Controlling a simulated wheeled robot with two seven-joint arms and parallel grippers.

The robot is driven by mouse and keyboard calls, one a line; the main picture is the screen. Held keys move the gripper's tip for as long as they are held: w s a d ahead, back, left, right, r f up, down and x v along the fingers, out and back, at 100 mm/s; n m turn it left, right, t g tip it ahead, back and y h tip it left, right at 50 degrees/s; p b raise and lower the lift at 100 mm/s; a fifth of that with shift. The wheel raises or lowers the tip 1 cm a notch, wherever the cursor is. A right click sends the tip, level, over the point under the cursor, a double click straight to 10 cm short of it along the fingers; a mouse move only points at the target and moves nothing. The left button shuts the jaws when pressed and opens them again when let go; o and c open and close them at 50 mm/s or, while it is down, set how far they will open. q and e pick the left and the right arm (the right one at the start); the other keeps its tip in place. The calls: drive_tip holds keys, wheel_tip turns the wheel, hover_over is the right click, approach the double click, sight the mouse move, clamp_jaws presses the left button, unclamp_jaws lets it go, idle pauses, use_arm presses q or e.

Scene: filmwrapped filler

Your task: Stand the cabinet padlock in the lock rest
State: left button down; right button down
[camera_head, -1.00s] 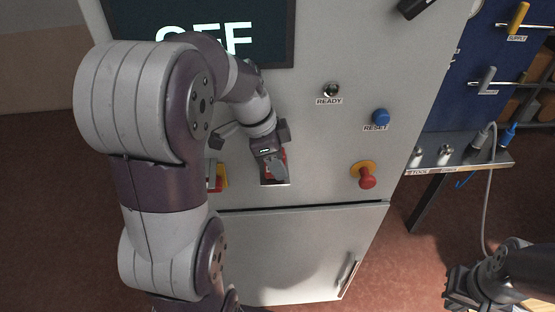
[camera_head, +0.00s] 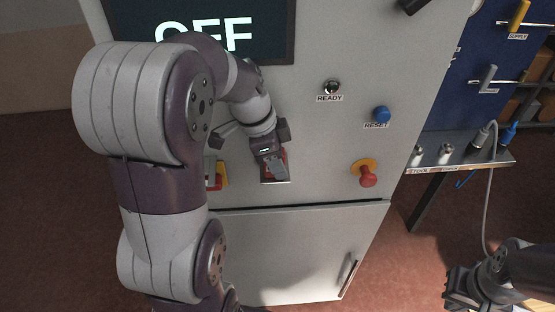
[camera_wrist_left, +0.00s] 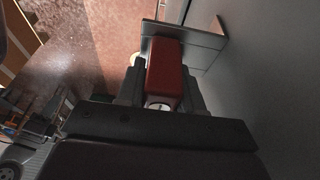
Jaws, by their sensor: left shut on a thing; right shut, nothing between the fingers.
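The padlock is a red block with a round silver keyhole face, seen in the left wrist view (camera_wrist_left: 165,75). My left gripper (camera_wrist_left: 160,92) is shut on it, with a dark finger on each side. In the head view my left gripper (camera_head: 271,160) is close to the cabinet front, and only a sliver of red shows beside it. A small grey ledge, which looks like the lock rest (camera_wrist_left: 198,44), is just beyond the padlock in the wrist view. I cannot tell whether the padlock touches it. My right gripper (camera_head: 458,290) is shut and empty at the lower right.
The cabinet (camera_head: 310,130) carries a screen reading OFF (camera_head: 215,35), a READY lamp (camera_head: 331,88), a blue RESET button (camera_head: 381,114) and a red knob (camera_head: 367,176). A red and yellow switch (camera_head: 217,178) is left of my left gripper. A tool shelf (camera_head: 460,152) stands at the right.

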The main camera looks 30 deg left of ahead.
use_arm(q)
drive_tip(key=shift+f, duration=0.1)
drive_tip(key=c, duration=0.6)
unclamp_jaws()
drive_tip(key=shift+c, duration=0.2)
drive_tip(key=v, duration=0.2)
drive_tip(key=shift+r, duration=0.3)
drive_tip(key=p+v, duration=1)
drive_tip(key=shift+a+p, duration=0.15)
drive_tip(key=shift+p, duration=0.2)
